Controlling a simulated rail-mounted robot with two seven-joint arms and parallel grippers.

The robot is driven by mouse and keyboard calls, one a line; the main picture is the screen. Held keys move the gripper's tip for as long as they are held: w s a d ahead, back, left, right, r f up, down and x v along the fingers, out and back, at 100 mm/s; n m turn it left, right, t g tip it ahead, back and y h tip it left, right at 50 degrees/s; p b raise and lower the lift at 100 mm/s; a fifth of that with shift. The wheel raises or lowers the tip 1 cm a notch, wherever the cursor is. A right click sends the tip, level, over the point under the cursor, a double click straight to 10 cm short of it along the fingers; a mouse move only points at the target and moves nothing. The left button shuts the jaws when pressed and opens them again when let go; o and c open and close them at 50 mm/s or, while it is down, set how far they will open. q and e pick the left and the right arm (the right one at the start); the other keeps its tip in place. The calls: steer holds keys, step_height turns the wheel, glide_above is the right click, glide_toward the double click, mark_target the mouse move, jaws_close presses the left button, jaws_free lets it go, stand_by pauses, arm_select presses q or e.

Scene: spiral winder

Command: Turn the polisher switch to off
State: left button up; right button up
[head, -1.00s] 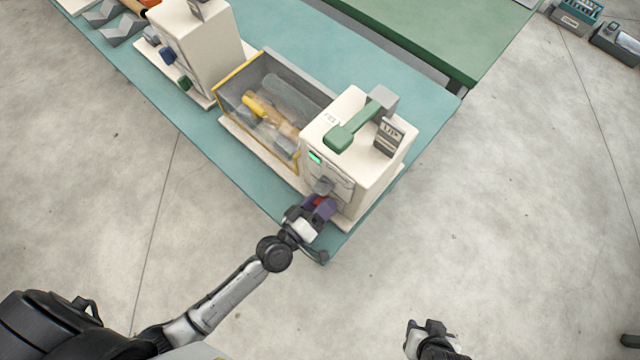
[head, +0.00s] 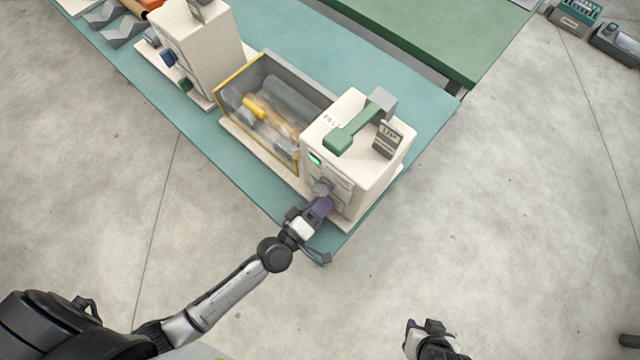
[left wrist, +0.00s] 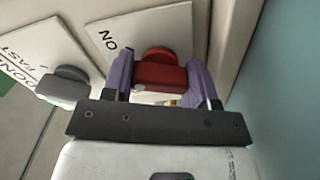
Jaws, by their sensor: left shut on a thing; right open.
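The polisher (head: 375,183) is a white box at the near end of the teal bench, with a clear-walled bin beside it. Its red switch (left wrist: 160,70) sits on the front face, by a white label with the letters O and N. My left gripper (head: 319,207) is at the lower front of the polisher. In the left wrist view its purple fingers (left wrist: 161,82) are shut on the red switch, one on each side. The switch is hidden in the head view. A green light (head: 315,158) glows on the front face. My right gripper (head: 426,326) is open and empty over the floor.
A grey knob (left wrist: 65,86) with its own label is beside the switch. A green lever (head: 352,130) lies on top of the polisher. The yellow-edged bin (head: 216,95) holds several pieces. Another white machine (head: 205,50) stands further back.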

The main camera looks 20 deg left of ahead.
arm_select(q)
steer(key=n, duration=0.5)
steer(key=shift+n, duration=0.3)
steer(key=n, duration=0.4)
steer(key=shift+n, duration=0.4)
steer(key=shift+n+b, duration=0.35)
steer(key=shift+n, duration=0.45)
steer(key=o, duration=0.6)
steer(key=shift+o, duration=0.3)
